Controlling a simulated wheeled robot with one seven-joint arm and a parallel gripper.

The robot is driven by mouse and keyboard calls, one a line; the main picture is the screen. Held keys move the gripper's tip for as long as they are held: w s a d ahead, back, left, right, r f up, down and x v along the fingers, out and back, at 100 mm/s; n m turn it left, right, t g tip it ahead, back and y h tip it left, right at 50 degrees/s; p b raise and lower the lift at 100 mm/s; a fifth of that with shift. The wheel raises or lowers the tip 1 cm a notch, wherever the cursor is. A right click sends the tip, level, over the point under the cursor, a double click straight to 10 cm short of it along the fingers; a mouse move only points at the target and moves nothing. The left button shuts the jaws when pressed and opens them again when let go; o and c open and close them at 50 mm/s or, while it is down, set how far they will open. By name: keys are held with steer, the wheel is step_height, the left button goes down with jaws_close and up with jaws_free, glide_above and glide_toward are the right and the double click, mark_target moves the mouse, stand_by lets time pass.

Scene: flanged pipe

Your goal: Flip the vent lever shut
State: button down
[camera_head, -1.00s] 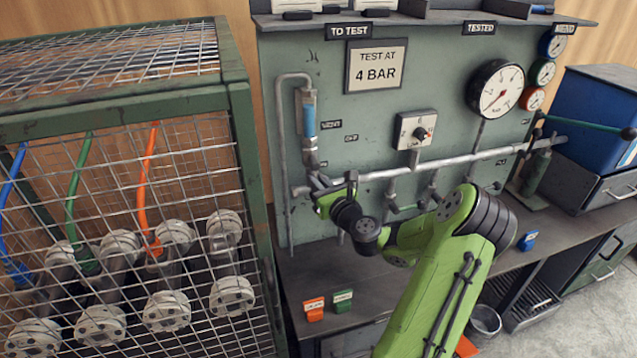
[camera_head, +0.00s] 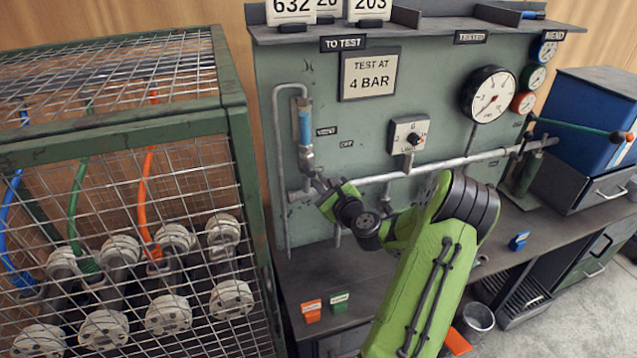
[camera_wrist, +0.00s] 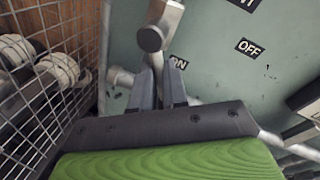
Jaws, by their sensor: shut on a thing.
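The vent valve sits at the foot of the left pipe, below a blue sight tube (camera_head: 305,127). My gripper (camera_head: 319,186) is at this valve in the head view, and my wrist partly hides it. In the wrist view, my gripper (camera_wrist: 158,88) has one finger on each side of a narrow grey part, which looks like the vent lever (camera_wrist: 157,66). The fingers are closed on it. A round grey valve end (camera_wrist: 150,39) shows just beyond the fingertips. The ON label (camera_wrist: 179,62) is right beside the fingers, and the OFF label (camera_wrist: 249,47) is farther right.
A mesh cage (camera_head: 235,130) with flanged pipes stands close on the left. A horizontal pipe (camera_head: 440,165) crosses the green panel (camera_head: 440,70). A gauge (camera_head: 489,94) and a switch box (camera_head: 409,135) are to the right. Small orange and green blocks (camera_head: 312,311) lie on the bench.

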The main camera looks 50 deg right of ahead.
steer(key=r+n, duration=0.1)
steer(key=n, duration=0.2)
steer(key=d+r+n+g+h, duration=0.1)
steer(key=n, duration=0.2)
steer(key=r+n+g+h+b, duration=0.1)
steer(key=n, duration=0.3)
steer(key=shift+s+d+r, duration=0.25)
steer(key=shift+s, duration=0.15)
stand_by(0.4)
steer(key=c, duration=1.1)
jaws_free()
steer(key=shift+r, duration=0.1)
steer(key=shift+c, duration=0.2)
steer(key=shift+s, duration=0.1)
steer(key=b+v, duration=0.3)
steer(key=v, duration=1.2)
steer(key=shift+s+a, duration=0.25)
steer(key=shift+a, duration=0.1)
